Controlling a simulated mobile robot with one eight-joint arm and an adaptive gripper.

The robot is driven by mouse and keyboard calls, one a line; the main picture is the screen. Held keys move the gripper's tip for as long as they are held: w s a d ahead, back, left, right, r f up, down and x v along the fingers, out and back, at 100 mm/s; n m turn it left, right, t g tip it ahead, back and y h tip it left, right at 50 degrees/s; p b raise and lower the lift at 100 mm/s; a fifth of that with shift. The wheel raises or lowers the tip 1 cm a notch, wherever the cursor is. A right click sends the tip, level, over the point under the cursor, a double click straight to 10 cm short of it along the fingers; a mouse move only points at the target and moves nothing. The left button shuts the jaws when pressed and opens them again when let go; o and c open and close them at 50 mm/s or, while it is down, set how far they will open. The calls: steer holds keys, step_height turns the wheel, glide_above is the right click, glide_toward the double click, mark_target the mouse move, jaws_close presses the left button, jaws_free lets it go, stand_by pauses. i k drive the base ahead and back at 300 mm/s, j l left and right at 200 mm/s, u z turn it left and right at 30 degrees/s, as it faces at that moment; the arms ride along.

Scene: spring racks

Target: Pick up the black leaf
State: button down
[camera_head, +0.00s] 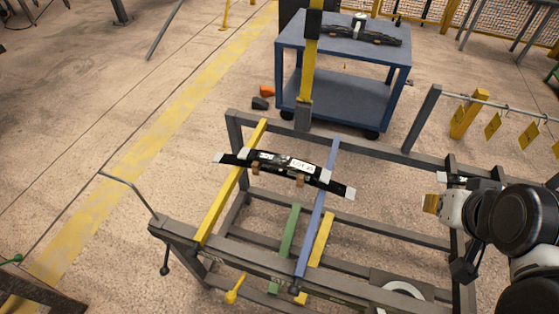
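A black leaf (278,167), long, thin and slightly bowed, lies across the yellow bar (225,203) and the blue bar (314,224) of a grey rack. It has white labels on top and pale pieces at its ends; small brown blocks show beside it. Another black leaf (365,37) lies on top of the blue cart at the back. My arm is at the right edge, well to the right of the leaf on the rack and apart from it. Its end is small and partly hidden by my arm links, so I cannot make out the fingers.
The grey rack frame (380,155) fills the middle. A yellow post (310,60) stands behind it, before the blue cart (290,45). A rail with yellow tags (493,124) is at the right. Floor at the left is open.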

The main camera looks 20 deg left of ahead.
mark_target(323, 175)
steer(key=j+z, duration=0.25)
steer(key=j, duration=0.4)
steer(key=k+j+z, duration=0.15)
steer(key=j+z, duration=0.15)
steer(key=j, duration=0.35)
